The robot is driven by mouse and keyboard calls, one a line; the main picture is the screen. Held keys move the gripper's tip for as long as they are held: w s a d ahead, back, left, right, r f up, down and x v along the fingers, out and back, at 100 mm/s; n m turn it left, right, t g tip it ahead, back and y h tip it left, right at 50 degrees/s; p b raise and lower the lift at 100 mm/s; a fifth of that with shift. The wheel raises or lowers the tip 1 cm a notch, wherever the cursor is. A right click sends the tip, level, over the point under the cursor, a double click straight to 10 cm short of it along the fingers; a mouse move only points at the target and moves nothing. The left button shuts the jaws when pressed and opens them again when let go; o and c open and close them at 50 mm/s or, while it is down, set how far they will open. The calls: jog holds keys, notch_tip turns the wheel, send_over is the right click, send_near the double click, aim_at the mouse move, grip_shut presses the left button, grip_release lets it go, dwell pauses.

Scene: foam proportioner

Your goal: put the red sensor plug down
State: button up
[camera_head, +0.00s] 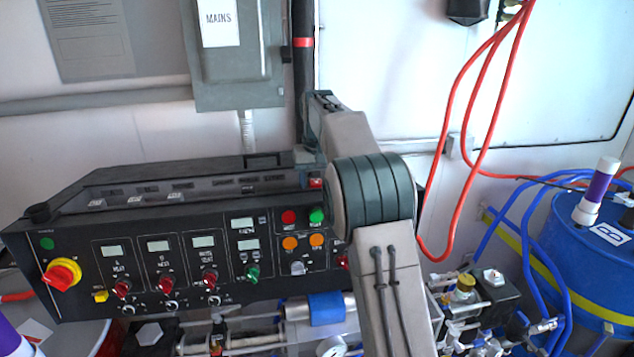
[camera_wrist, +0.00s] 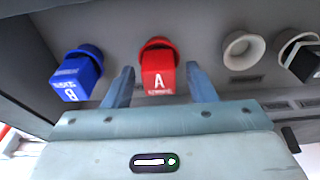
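The red sensor plug (camera_wrist: 158,72), marked A, sits at a red ring on a dark grey panel in the wrist view. My gripper (camera_wrist: 161,76) has its two blue-grey fingers apart, one on each side of the plug, with a visible gap on both sides. The gripper is open and does not appear to touch the plug. In the head view my arm hides most of the gripper. A small red patch beside the arm, at the console's upper right, may be the plug, but I cannot tell for sure.
A blue plug (camera_wrist: 76,76) marked B sits left of the red one. An empty-looking pale round socket (camera_wrist: 243,48) and a black-and-white connector (camera_wrist: 300,55) are to the right. The control console (camera_head: 180,250), red hoses (camera_head: 470,130) and blue drum (camera_head: 590,250) surround my arm.

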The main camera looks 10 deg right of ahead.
notch_tip(320, 180, up, 12)
jog(key=s, duration=0.1)
jog(key=shift+s, duration=0.4)
jog(key=shift+s, duration=0.1)
jog(key=s+f+t, duration=0.1)
jog(key=s+f, duration=0.1)
jog(key=s, duration=1.1)
jog(key=s+f+t, duration=0.1)
jog(key=s+f, duration=0.1)
jog(key=s, duration=1.2)
jog(key=s+f, duration=0.9)
jog(key=s, duration=0.2)
jog(key=shift+s+f+t, duration=0.3)
jog(key=shift+f+t, duration=0.1)
jog(key=shift+d, duration=0.1)
